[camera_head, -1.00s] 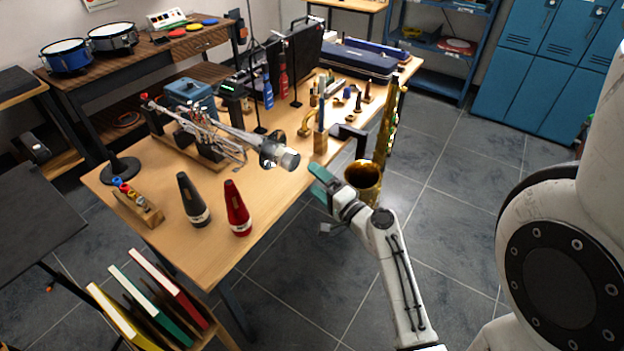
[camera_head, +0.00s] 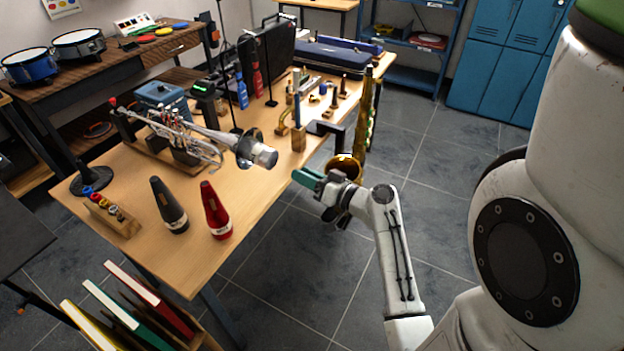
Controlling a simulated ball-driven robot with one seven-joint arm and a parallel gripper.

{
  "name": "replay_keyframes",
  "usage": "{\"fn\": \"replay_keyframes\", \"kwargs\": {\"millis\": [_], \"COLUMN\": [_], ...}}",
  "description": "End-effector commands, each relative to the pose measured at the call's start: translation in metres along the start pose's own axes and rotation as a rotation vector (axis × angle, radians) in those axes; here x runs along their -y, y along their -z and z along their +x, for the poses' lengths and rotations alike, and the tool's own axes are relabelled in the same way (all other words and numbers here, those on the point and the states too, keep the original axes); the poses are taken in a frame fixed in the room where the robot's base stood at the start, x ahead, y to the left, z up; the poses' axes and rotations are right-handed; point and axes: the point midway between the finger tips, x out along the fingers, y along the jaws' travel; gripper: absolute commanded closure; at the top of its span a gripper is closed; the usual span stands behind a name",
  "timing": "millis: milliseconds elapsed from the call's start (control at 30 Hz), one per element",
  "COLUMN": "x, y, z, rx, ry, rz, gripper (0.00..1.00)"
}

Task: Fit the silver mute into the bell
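The silver mute (camera_head: 264,157) is at the bell end (camera_head: 244,148) of the silver trumpet (camera_head: 180,136), on the table's right side. It lines up with the bell and seems to sit in its mouth; how deep is too small to tell. The trumpet lies in a wooden stand with its bell facing right. My gripper (camera_head: 306,180), with teal fingertips, is past the table's right edge, to the right of and lower in the picture than the mute. It is apart from the mute and nothing shows in it. The finger gap is unclear.
A brass saxophone (camera_head: 346,164) stands close behind my gripper. A dark mute (camera_head: 168,205) and a red mute (camera_head: 216,211) stand on the table (camera_head: 185,262). A small block with colored pieces (camera_head: 112,212) is at left. Open floor (camera_head: 290,275) lies right of the table.

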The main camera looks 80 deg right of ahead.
Motion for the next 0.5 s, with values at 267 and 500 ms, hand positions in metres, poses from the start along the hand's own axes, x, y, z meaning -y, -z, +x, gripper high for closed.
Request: {"fn": "replay_keyframes", "kwargs": {"millis": [267, 500], "x": [-0.0106, -0.0109], "y": [0.0033, 0.005], "z": [-0.0098, -0.0088], "rx": [0.037, 0.042], "ry": [0.069, 0.085], "rz": [-0.419, -0.503], "gripper": [0.95, 1.0]}}
